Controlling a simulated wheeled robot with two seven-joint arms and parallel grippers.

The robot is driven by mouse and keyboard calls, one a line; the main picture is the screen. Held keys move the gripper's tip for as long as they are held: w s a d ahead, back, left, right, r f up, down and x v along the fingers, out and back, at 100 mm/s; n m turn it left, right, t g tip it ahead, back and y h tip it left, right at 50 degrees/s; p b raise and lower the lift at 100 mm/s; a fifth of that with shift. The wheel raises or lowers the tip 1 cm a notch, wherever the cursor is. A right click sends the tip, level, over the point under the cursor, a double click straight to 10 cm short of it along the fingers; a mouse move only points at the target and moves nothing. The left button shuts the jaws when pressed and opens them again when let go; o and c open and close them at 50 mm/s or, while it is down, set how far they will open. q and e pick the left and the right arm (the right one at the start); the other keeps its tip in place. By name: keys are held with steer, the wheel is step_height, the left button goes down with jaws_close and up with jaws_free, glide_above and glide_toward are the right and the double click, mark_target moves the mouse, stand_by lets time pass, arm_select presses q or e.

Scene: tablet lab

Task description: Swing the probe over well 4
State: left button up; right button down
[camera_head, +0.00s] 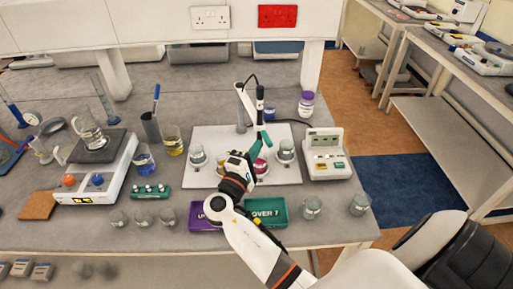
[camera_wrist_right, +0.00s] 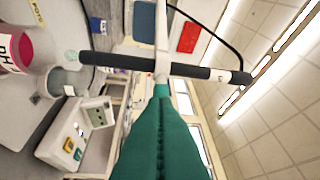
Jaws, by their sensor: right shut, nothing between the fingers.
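A probe (camera_head: 260,101), dark with a pale band, hangs from a pale swing arm (camera_head: 246,103) over a white board (camera_head: 208,135). In the right wrist view the probe is a dark bar (camera_wrist_right: 120,60) across a pale rod. My right gripper (camera_head: 263,136) has its green fingers shut and empty, close beside the probe and swing arm. In the right wrist view its fingertips (camera_wrist_right: 161,92) lie at the rod, just below the bar; I cannot tell whether they touch. Beakers stand left (camera_head: 197,155) and right (camera_head: 286,151) on the board, with a pink one (camera_head: 260,167) between, partly hidden by my wrist. Well numbers are unreadable.
A meter (camera_head: 325,158) stands right of the board, with a purple-capped bottle (camera_head: 306,104) behind. A purple tray (camera_head: 203,222) and a green tray (camera_head: 270,207) marked "OVER 7" lie in front. A black cable (camera_wrist_right: 225,40) loops near the probe.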

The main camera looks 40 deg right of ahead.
steer(key=s+d+n+t+y+b, duration=0.1)
steer(key=d+n+t+y, duration=0.3)
steer(key=d, duration=1.1)
steer(key=shift+s+d+n+t+y, duration=0.35)
steer(key=shift+s+t+y, duration=0.3)
steer(key=shift+t, duration=0.25)
